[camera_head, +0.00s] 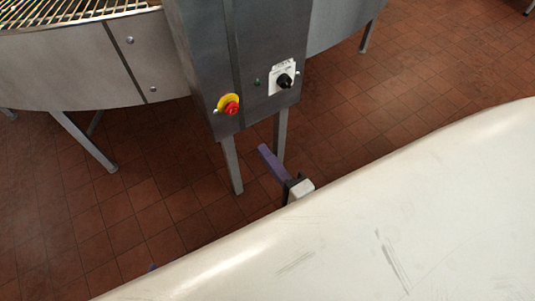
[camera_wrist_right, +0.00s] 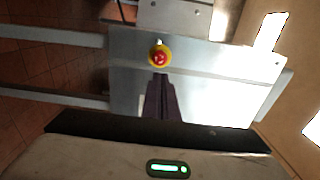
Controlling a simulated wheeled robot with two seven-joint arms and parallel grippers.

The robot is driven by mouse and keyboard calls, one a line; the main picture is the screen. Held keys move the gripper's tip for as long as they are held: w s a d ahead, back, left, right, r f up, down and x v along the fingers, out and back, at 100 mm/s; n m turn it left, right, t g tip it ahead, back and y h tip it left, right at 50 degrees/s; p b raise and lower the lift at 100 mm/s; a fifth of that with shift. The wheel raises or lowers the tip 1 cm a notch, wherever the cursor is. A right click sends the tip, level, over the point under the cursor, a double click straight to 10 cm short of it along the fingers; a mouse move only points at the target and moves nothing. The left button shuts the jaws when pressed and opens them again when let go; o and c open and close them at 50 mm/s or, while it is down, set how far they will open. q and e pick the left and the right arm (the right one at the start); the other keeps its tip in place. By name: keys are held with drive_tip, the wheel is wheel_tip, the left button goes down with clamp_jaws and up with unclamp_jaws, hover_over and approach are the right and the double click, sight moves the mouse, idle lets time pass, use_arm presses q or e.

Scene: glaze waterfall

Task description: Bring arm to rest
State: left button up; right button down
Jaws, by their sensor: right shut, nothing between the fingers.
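My right gripper (camera_head: 268,157) shows in the head view as purple fingers above the tiled floor, in front of the steel cabinet's legs. In the right wrist view its dark fingers (camera_wrist_right: 161,98) are together and empty. They point toward the red button on a yellow base (camera_wrist_right: 159,56), apparently with a gap, though the distance is hard to judge. Of my left gripper only a small blue tip (camera_head: 152,267) shows at the lower left of the head view. The rest is hidden, so its opening cannot be seen.
A steel control cabinet (camera_head: 240,50) carries the red button (camera_head: 231,106) and a black rotary switch (camera_head: 284,81). A curved machine with a wire grid (camera_head: 60,12) extends left from it. Thin legs (camera_head: 82,142) stand on the red tiled floor (camera_head: 400,100), which is open at right.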

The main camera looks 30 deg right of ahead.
idle(0.6)
drive_tip(key=s+a+f+n+g+p, duration=0.1)
drive_tip(key=s+n+g, duration=0.3)
drive_tip(key=n, duration=0.5)
drive_tip(key=s+a+f+n+g+y+p, duration=0.1)
drive_tip(key=s+f+n+g+p, duration=0.3)
drive_tip(key=s+n, duration=0.3)
drive_tip(key=n+g, duration=0.1)
drive_tip(key=n, duration=0.2)
drive_tip(key=shift+s+a+f, duration=0.2)
drive_tip(key=shift+s+f, duration=0.1)
drive_tip(key=shift+f, duration=0.05)
